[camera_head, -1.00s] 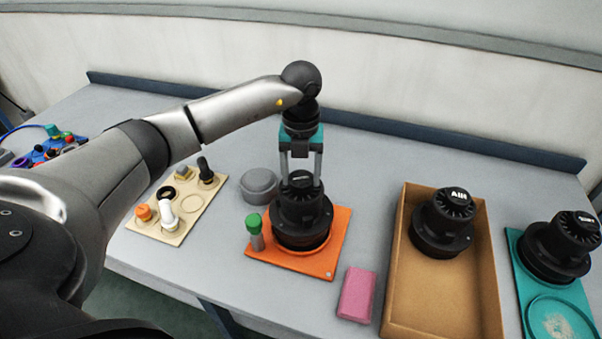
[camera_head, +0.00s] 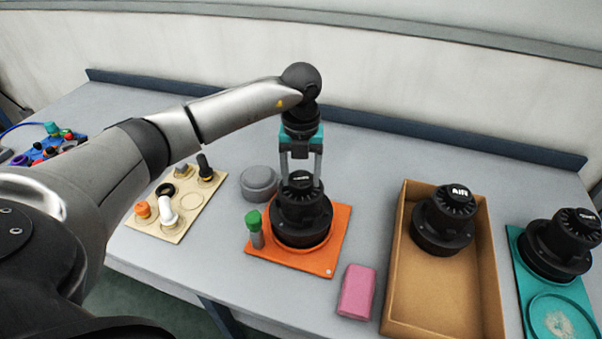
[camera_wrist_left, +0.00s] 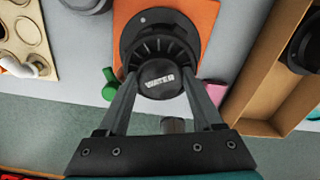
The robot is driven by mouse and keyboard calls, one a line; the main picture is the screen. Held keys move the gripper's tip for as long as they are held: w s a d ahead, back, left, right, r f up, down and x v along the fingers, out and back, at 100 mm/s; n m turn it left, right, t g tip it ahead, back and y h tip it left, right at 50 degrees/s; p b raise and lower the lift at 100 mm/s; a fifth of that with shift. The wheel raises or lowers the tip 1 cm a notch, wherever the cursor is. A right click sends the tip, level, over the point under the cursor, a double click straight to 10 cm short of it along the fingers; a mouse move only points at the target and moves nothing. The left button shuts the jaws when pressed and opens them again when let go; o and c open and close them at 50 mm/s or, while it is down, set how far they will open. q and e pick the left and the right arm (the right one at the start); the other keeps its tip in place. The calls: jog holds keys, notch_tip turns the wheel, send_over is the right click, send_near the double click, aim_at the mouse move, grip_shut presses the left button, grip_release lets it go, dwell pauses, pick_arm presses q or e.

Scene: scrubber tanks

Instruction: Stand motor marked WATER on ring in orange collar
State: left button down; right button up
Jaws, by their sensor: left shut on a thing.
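The black motor (camera_head: 301,215) stands upright at the orange collar plate (camera_head: 328,262). In the left wrist view the motor's cap (camera_wrist_left: 160,80) reads WATER. My left gripper (camera_head: 301,180) comes down from above and is shut on the motor's top, one finger on each side; in the left wrist view its fingers (camera_wrist_left: 162,88) flank the cap. The motor's base hides most of the collar's inside and the ring, so I cannot tell whether it bears fully on the ring. My right gripper is not in view.
A green-capped vial (camera_head: 254,228) stands at the plate's left corner. A cardboard tray (camera_head: 440,290) holds the AIR motor (camera_head: 444,220). A teal plate (camera_head: 516,262) bears another motor (camera_head: 560,244). A beige tray (camera_head: 180,228) is left.

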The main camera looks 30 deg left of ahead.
pick_arm(q)
jog(key=shift+w+r, duration=0.1)
dwell(0.7)
jog(key=shift+c, duration=2.1)
grip_release()
jog(key=o, duration=0.4)
jog(key=shift+s+f, duration=0.2)
jog(key=shift+f, duration=0.05)
jog(key=shift+r, duration=0.15)
jog(key=shift+r+p, duration=2.85)
jog(key=shift+r, duration=0.65)
